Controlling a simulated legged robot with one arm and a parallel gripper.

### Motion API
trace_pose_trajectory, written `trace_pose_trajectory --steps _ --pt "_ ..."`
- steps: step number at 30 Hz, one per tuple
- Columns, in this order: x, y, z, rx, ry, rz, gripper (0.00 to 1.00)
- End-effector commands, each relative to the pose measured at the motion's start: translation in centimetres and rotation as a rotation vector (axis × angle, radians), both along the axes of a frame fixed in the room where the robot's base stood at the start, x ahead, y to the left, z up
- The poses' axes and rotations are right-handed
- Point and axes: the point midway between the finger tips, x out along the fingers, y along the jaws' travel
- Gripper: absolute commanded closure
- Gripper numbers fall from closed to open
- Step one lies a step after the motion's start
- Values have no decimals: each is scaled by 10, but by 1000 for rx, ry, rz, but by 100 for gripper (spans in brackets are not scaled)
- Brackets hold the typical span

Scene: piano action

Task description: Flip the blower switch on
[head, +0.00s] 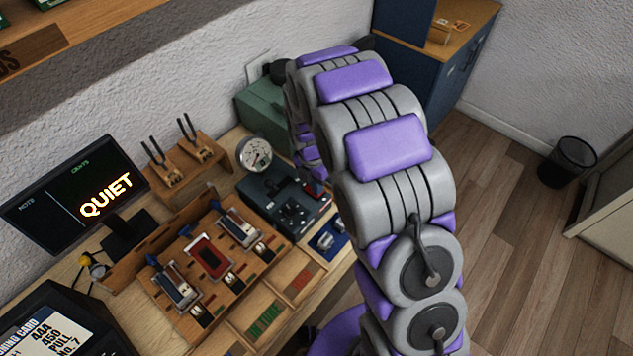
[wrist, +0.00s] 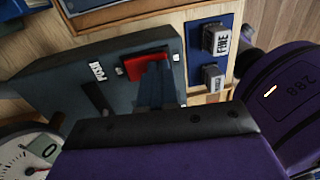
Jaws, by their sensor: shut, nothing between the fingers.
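The blower box (wrist: 60,85) is dark blue-grey, with a red rocker switch (wrist: 147,66) near its edge in the wrist view. A white label beside the switch is too small to read surely. My gripper (wrist: 154,76) is shut and empty; its dark fingertips lie over the lower right part of the switch. I cannot tell whether they touch it, or which way the rocker is tipped. In the head view the box (head: 268,203) stands on the bench, and a bit of the red switch (head: 316,188) shows beside my arm. My fingers are mostly hidden there behind my arm.
A round gauge (head: 254,153) stands behind the box, and a green case (head: 262,112) farther back. A wooden rack (head: 190,262) with several mechanisms is left of the box. A blue panel (wrist: 214,50) with marked blocks lies close to my fingers. A monitor (head: 80,190) reads QUIET.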

Motion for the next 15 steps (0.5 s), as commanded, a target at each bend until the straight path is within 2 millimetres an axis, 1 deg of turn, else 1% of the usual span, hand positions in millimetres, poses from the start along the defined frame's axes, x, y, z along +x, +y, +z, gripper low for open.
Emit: trace_pose_trajectory --steps 15 --pt "0 -2 -2 14 -14 0 100"
